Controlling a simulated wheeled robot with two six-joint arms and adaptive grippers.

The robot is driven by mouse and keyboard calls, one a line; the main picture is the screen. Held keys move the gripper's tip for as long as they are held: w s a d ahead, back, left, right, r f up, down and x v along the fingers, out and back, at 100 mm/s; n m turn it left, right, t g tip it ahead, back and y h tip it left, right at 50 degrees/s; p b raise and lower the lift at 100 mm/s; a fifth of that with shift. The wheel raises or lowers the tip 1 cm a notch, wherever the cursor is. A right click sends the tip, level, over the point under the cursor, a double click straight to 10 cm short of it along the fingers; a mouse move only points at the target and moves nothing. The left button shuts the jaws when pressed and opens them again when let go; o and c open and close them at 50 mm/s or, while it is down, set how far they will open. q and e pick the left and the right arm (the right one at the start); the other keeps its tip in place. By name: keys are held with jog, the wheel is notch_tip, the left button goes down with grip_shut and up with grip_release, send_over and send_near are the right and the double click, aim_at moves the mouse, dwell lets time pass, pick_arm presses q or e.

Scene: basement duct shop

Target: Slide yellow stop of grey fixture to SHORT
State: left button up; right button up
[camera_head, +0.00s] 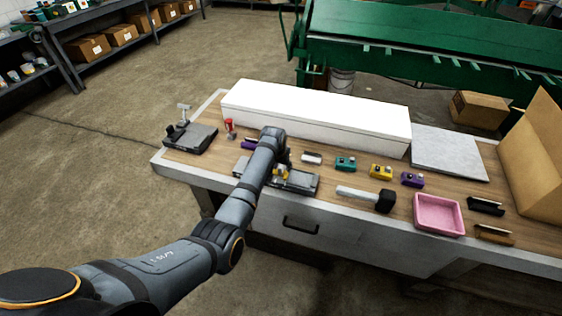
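A grey fixture (301,181), long and low, lies near the front edge of the workbench, in the middle of the head view. A small yellow stop (280,172) shows on it, just right of my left arm. My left gripper (282,162) points down at the yellow stop, close to it or touching it; I cannot tell which. My forearm and wrist hide part of the fixture and most of the fingers, so their opening is unclear. The SHORT mark is too small to read. My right gripper is out of view.
A long white box (315,117) stands behind. A hammer (366,197), a pink tray (438,214), and teal (345,164), yellow (380,172) and purple (412,180) blocks lie to the right. A dark clamp-like device (190,138) and a red item (230,128) stand left.

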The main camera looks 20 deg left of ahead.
pick_arm(q)
jog(key=v, duration=1.1)
jog(key=shift+d, duration=0.25)
